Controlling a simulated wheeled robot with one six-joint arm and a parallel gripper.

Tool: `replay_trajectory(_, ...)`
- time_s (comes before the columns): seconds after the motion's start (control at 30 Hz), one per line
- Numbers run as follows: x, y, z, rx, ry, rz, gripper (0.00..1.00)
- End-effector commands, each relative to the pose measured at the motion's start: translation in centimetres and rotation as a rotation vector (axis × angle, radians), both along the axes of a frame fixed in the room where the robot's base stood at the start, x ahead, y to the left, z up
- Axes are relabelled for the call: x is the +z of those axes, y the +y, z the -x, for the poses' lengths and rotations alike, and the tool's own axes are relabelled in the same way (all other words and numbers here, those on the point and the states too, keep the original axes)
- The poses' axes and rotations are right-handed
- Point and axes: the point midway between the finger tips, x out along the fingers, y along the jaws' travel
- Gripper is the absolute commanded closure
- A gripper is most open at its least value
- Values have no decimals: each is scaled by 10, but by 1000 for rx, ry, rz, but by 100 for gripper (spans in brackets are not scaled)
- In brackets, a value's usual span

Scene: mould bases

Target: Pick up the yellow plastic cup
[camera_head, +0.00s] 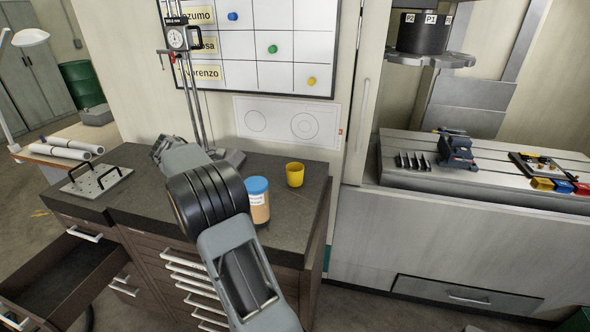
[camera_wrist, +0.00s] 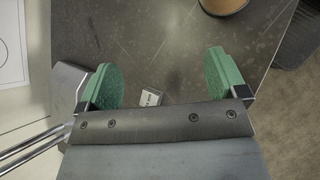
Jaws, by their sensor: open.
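The yellow plastic cup (camera_head: 294,175) stands upright on the dark worktop, near its right end, in the head view. It stands just right of and behind a blue-lidded jar, with a gap between them. The cup is not seen in the wrist view. My gripper (camera_wrist: 165,79) shows in the wrist view with its two green finger pads wide apart and nothing between them. It is over the dark worktop. In the head view my arm reaches to the left of the cup, and the fingers cannot be made out there.
The blue-lidded jar (camera_head: 257,202) stands between my arm and the cup. A height gauge (camera_head: 194,85) stands at the back. A small white block (camera_wrist: 151,98) lies below my gripper. A plate with handles (camera_head: 96,181) lies at the left. An open drawer (camera_head: 62,272) juts out.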

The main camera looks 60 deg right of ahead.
Motion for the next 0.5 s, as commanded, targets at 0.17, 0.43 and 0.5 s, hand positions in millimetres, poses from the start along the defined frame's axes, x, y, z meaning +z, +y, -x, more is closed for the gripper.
replay_trajectory(0.17,-3,-68,-5,-8,246,49,9)
replay_trajectory(0.43,-14,-121,4,-41,474,69,9)
replay_trajectory(0.5,-16,-128,7,-47,504,68,9)
